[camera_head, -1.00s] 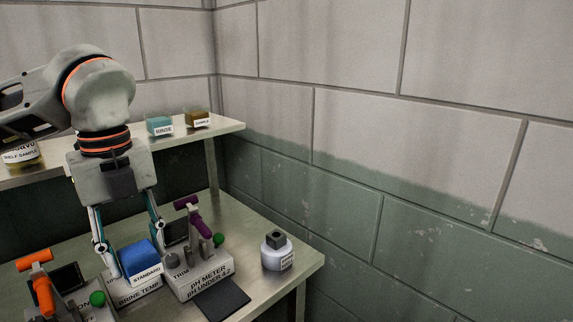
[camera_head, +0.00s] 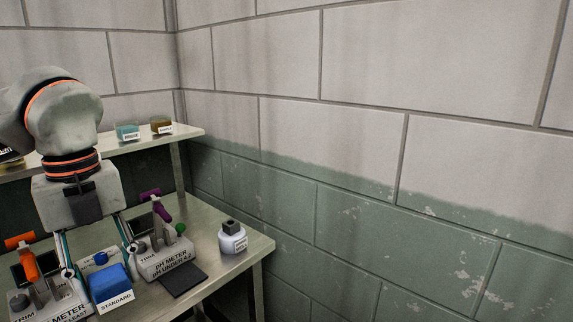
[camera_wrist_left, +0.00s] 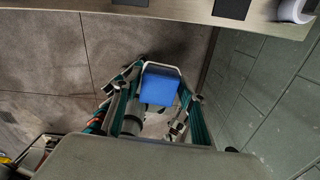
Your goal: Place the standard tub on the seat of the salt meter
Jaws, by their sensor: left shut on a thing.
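The standard tub (camera_head: 110,285) is a clear container with blue contents and a white STANDARD label. My left gripper (camera_head: 100,268) is shut on it, with a finger at each side. In the left wrist view the tub (camera_wrist_left: 158,88) hangs over the floor, clear of the bench edge. A grey meter (camera_head: 62,308) with an orange lever stands at the lower left. My right gripper is not in view.
The pH meter (camera_head: 168,262) with a purple lever stands right of the tub, with a dark pad (camera_head: 183,279) before it. A white bottle (camera_head: 232,238) stands near the bench's right end. Rinse (camera_head: 128,132) and sample (camera_head: 161,125) tubs sit on the shelf.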

